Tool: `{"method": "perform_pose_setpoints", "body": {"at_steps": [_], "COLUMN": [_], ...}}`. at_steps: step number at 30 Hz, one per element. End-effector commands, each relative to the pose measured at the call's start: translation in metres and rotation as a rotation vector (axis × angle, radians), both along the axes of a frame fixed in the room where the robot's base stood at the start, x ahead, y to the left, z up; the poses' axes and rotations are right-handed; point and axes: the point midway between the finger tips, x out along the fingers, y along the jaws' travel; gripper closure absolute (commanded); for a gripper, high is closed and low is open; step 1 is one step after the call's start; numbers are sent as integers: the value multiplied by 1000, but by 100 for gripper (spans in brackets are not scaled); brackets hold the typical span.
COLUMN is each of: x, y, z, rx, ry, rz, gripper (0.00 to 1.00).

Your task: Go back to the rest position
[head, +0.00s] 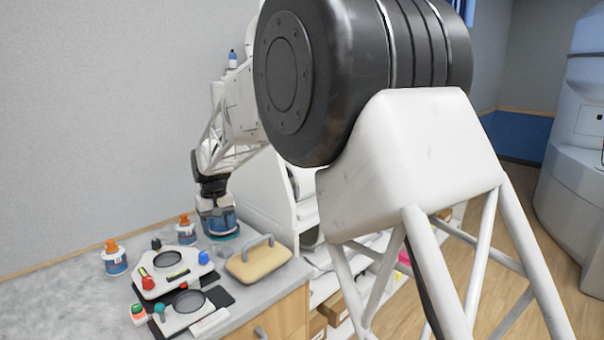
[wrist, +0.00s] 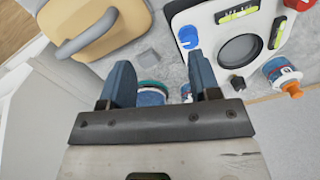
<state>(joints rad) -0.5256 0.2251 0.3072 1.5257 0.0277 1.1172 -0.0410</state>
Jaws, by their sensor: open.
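My gripper (head: 220,234) is low over the back of the grey counter (head: 60,302) in the head view. In the wrist view its two blue fingers (wrist: 163,72) are spread apart. A round blue and teal-green object (wrist: 151,92) shows between them, partly hidden by the gripper's body, and I cannot tell whether it touches a finger. My arm reaches from the large black joint down to the counter.
A beige case (head: 258,265) with a grey handle stands close to the gripper's right. Orange-capped bottles (head: 115,262) (head: 186,232) and white plates with round windows (head: 170,270) (head: 184,310) are at its left. A wall is behind.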

Motion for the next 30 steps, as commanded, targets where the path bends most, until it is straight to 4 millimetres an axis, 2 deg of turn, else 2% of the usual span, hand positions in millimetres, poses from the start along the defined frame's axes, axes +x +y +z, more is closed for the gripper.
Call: {"method": "perform_pose_setpoints", "body": {"at_steps": [3, 12, 20, 30], "x": [-12, -53, -99, -169], "y": [-37, -124, -193, -274], "z": [20, 59, 83, 101], "rx": [6, 18, 27, 35], "ry": [-15, -50, -82, -124], "rz": [-32, -114, -184, -274], "gripper": [43, 43, 43, 43]}}
